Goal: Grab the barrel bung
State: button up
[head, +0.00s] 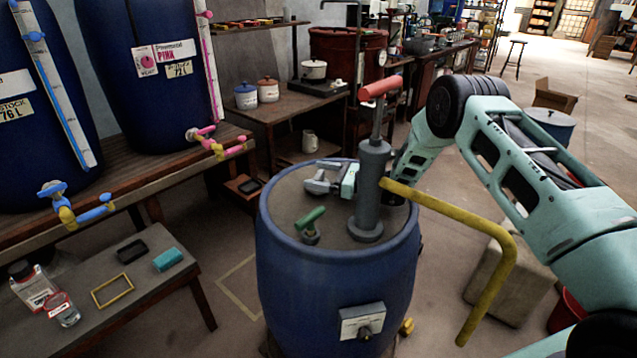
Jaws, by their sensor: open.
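The barrel bung (310,226) has a green T-shaped handle on a dark round base. It sits on the near left part of the lid of the blue barrel (330,285). My gripper (316,182) is low over the far part of the lid, behind the bung and left of the pump. Its grey jaws point left; they are open and nothing shows between them. The gripper is apart from the bung. The pump partly hides my wrist.
A grey hand pump (371,185) with a red handle stands on the lid, right of the bung. Its yellow spout (480,225) reaches out right. A wooden bench with blue vats (150,70) stands left. A low table (110,285) holds small items.

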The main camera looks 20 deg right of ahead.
jog(key=shift+w+a, duration=0.1)
jog(key=shift+a, duration=0.1)
jog(key=c, duration=1.1)
